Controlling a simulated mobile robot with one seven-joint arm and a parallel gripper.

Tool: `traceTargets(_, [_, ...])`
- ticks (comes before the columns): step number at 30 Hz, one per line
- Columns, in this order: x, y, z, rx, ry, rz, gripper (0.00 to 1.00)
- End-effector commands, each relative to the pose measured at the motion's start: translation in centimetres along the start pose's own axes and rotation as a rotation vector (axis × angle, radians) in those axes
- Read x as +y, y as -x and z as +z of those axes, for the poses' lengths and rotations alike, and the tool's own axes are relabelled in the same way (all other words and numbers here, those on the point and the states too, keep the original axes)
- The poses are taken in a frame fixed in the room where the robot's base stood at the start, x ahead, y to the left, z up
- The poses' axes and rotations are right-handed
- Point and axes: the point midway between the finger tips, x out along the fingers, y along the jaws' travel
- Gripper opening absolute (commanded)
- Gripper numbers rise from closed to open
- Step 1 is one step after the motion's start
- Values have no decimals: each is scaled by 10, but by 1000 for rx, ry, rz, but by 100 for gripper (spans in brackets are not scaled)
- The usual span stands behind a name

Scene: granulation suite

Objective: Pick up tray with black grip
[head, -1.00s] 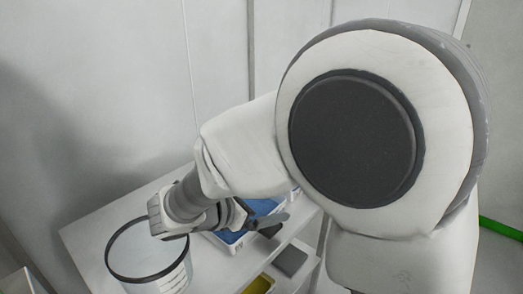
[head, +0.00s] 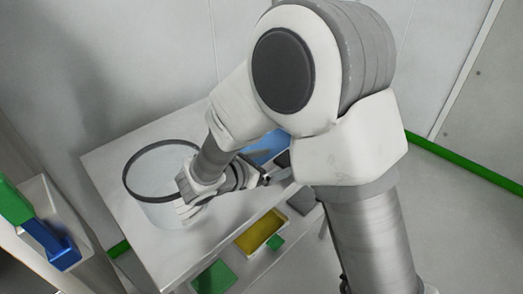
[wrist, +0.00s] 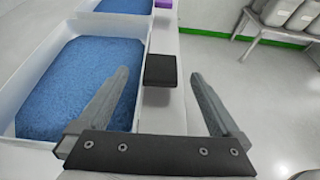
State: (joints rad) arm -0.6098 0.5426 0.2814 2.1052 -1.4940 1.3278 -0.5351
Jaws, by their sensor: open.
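The tray with the black grip (wrist: 40,125) is a white, open-topped tray of blue granules at the left of the wrist view. Its black grip (wrist: 160,70) sticks out from its right wall. My gripper (wrist: 160,77) is open and empty, with one finger on each side of the grip as seen from the wrist. I cannot tell how far the grip is from the fingertips in depth. In the head view, the blue contents (head: 266,147) show behind my arm, and my gripper (head: 267,181) is near the tray's right end. Much of the tray is hidden there.
A second tray of blue granules (wrist: 122,5) with a purple grip (wrist: 164,3) lies beyond. A large round clear container (head: 160,212) stands left of my wrist on the white table (head: 110,168). A yellow-filled tray (head: 262,232) is on a lower level. Floor at right is open.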

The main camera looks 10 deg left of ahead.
Motion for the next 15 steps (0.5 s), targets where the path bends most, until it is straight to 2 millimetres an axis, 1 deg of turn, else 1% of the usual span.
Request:
traceTargets(1, [-1, -9, -1, 0, 0, -4, 100])
traceTargets(6, [-2, -39, -2, 1, -1, -5, 100])
traceTargets(9, [-1, -50, -1, 0, -1, -4, 100])
traceTargets(12, [0, -56, 0, 1, 0, -1, 100])
traceTargets(15, [0, -56, 0, 1, 0, 0, 100])
